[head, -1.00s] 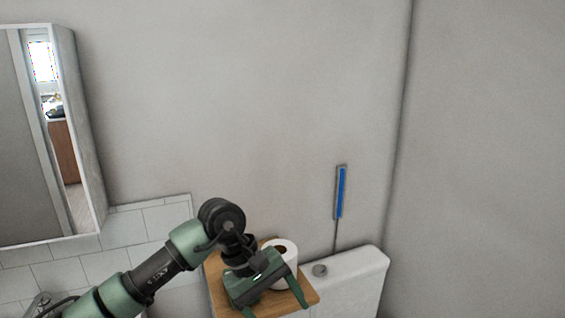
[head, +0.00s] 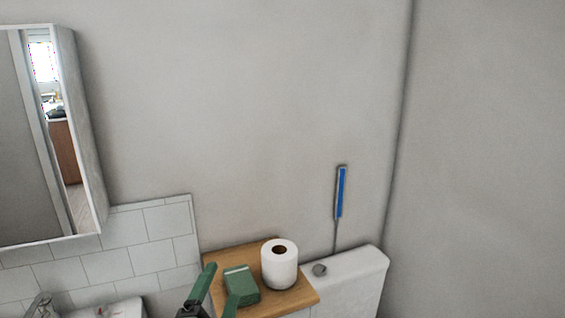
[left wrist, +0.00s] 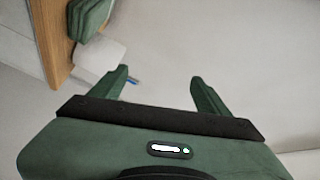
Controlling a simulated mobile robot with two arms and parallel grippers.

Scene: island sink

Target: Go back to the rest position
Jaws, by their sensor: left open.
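My left gripper (head: 220,276) shows at the bottom edge of the head view, in front of the wooden board. Its two green fingers are apart with nothing between them. In the left wrist view my left gripper (left wrist: 159,76) is also open and empty, with pale surfaces beyond the fingers. The rest of my left arm is out of the head view. My right gripper is not in view.
A white paper roll (head: 280,266) and a green block-like item (head: 241,284) stand on a wooden board (head: 293,299) beside a white cistern (head: 356,270). A blue-handled tool (head: 341,192) stands against the wall. A mirror cabinet (head: 85,130) hangs left.

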